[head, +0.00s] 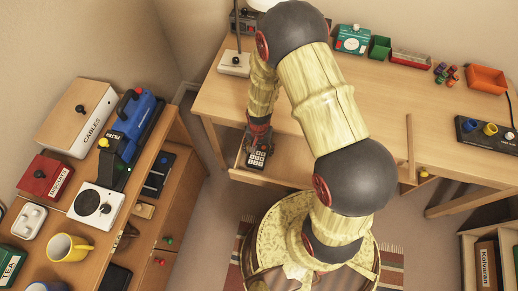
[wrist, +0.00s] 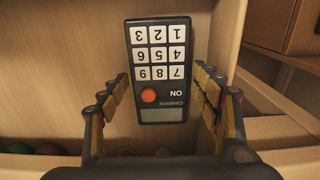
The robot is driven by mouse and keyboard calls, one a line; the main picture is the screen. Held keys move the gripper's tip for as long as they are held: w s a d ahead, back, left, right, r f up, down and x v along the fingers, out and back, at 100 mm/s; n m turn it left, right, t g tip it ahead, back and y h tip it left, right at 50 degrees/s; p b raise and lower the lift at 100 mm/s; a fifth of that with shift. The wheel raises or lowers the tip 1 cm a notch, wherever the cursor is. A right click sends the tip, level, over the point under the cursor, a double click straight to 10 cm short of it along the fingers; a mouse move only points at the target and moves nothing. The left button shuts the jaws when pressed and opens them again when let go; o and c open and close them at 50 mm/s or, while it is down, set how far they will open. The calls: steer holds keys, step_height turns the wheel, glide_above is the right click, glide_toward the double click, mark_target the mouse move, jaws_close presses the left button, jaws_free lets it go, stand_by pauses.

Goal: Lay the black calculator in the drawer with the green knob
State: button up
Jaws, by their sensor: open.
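The black calculator (head: 256,159) has white keys and an orange button. It lies face up in an open wooden compartment under the left part of the desk, which looks like a pulled-out drawer (head: 262,180). I cannot see a knob on that drawer. In the wrist view the calculator (wrist: 160,75) is between my fingers, with a gap on each side; I cannot tell if it rests fully on the floor. My gripper (wrist: 165,105) is open around it; in the head view my gripper (head: 258,138) is just above it. A green knob (head: 168,240) shows on the left cabinet.
A red knob (head: 160,262) is below the green one. A yellow knob (head: 425,172) is under the desk's right side. The left cabinet top holds a boxed cables case (head: 75,115), a blue machine (head: 135,122) and a yellow mug (head: 68,247). The desk's middle (head: 385,105) is clear.

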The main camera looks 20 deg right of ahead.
step_height(320, 180, up, 12)
steer(key=p, duration=0.4)
step_height(320, 180, up, 22)
steer(key=n+t, duration=0.3)
glide_above(259, 151)
steer(key=s+r+n+t, duration=0.2)
steer(key=s+r+n, duration=0.2)
steer(key=s+r, duration=1)
step_height(259, 151, up, 2)
steer(key=shift+s+d+r+t, duration=0.2)
steer(key=shift+s+d+t, duration=0.05)
steer(key=shift+d+t, duration=0.05)
